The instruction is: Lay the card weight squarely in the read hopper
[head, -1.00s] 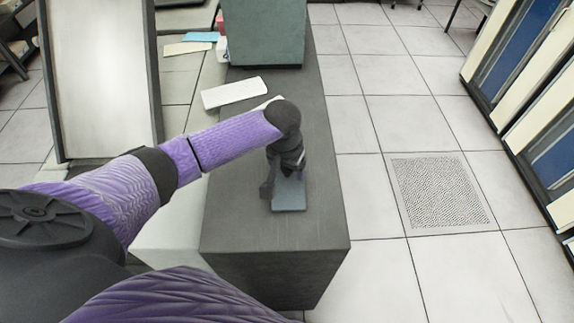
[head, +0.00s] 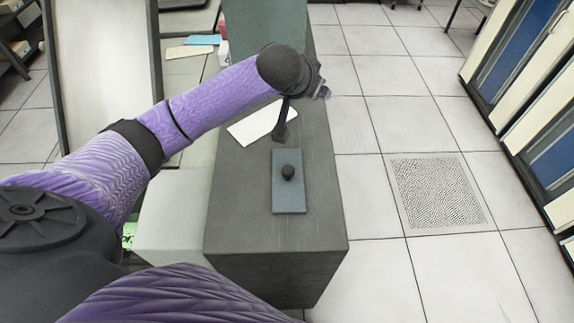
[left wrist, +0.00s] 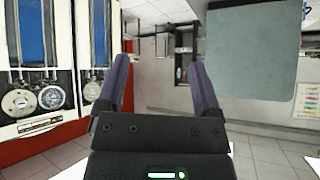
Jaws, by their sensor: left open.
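The card weight, a blue-grey rectangular plate (head: 289,195) with a black round knob, lies flat on the dark top of the cabinet in the head view, with its long sides roughly along the cabinet. My left gripper (head: 303,112) is beyond it and above the cabinet, apart from the weight. In the left wrist view my left gripper (left wrist: 158,66) is open, with nothing between the fingers. I cannot make out a read hopper's walls around the weight. My right gripper is not in view.
A white flat piece (head: 248,127) lies on the cabinet top (head: 238,205), partly behind my left arm. A grey-green box (head: 262,30) stands at the cabinet's far end; it also shows in the left wrist view (left wrist: 250,55). Open tiled floor lies to the right.

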